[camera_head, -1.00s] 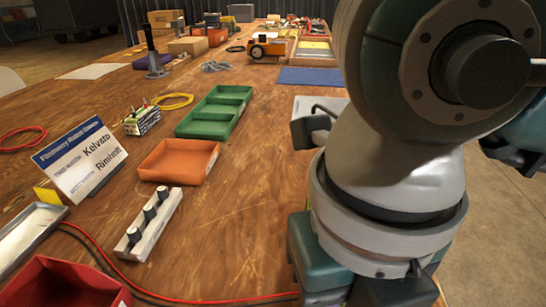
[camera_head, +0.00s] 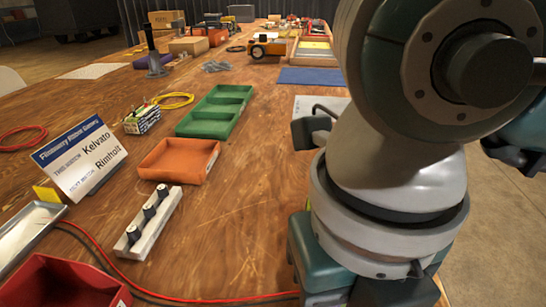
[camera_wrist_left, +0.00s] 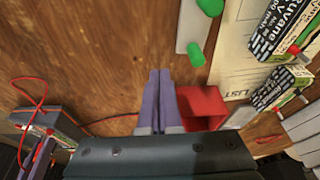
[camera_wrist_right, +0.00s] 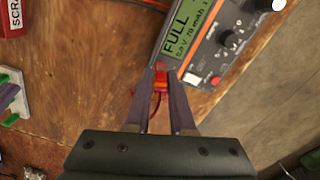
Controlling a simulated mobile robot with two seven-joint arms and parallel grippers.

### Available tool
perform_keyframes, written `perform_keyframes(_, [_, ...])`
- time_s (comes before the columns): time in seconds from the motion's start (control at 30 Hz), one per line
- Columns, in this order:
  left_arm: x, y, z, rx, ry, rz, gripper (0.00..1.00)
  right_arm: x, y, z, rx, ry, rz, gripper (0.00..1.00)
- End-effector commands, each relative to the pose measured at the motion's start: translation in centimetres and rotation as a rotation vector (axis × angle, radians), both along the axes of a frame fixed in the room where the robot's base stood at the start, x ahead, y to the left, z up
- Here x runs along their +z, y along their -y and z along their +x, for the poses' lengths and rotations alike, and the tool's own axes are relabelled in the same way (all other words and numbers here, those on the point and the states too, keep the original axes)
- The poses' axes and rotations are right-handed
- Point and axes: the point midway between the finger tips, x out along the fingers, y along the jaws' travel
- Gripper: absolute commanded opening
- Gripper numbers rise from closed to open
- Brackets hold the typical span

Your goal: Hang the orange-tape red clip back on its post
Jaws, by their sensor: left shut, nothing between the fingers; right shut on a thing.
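My right gripper (camera_wrist_right: 160,82) is shut on a small red clip (camera_wrist_right: 160,76) in the right wrist view. The clip is at the fingertips, close against the edge of a grey charger (camera_wrist_right: 212,55) with a green display. Its tape is too small to make out. My left gripper (camera_wrist_left: 160,76) is shut and empty above the wooden table in the left wrist view. A pale strip with green posts (camera_wrist_left: 196,54) lies just beyond its fingertips. In the head view a white rack with several dark posts (camera_head: 149,212) stands on the table; I cannot tell which post is the clip's.
A red bin (camera_wrist_left: 205,102) sits right beside my left fingers. Labelled battery packs (camera_wrist_left: 280,88) and a list sheet (camera_wrist_left: 235,50) lie to its right. In the head view, an orange tray (camera_head: 180,158), a green tray (camera_head: 214,112) and a name sign (camera_head: 80,155) stand nearby.

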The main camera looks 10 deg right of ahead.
Motion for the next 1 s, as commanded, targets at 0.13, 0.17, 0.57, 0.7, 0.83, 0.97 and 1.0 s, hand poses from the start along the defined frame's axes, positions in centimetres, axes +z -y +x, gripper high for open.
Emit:
perform_keyframes(0.13, [0.01, 0.0, -0.01, 0.0, 0.0, 0.0, 0.0, 0.01, 0.01, 0.01, 0.0, 0.0, 0.0, 0.0])
perform_keyframes(0.17, [0.01, 0.0, -0.01, 0.0, 0.0, 0.0, 0.0, 0.01, 0.01, 0.01, 0.0, 0.0, 0.0, 0.25])
perform_keyframes(0.57, [0.01, 0.14, -0.01, 0.004, -0.001, -0.005, 0.0, 0.01, 0.0, 0.0, 0.0, 0.0, 0.0, 0.57])
perform_keyframes(0.7, [0.01, 0.24, -0.01, 0.006, 0.0, -0.009, 0.0, 0.0, 0.0, 0.0, 0.0, 0.0, 0.0, 0.57])
perform_keyframes(0.83, [0.01, 0.27, -0.01, 0.007, -0.001, -0.011, 0.0, 0.0, 0.0, 0.0, 0.0, 0.0, 0.0, 0.57])
perform_keyframes(0.97, [0.01, 0.26, -0.01, 0.007, -0.001, -0.011, 0.0, 0.0, 0.0, 0.0, 0.0, 0.0, 0.0, 0.61])
perform_keyframes(1.0, [0.01, 0.26, -0.01, 0.007, -0.001, -0.011, 0.0, 0.0, 0.0, 0.0, 0.0, 0.0, 0.0, 0.66])
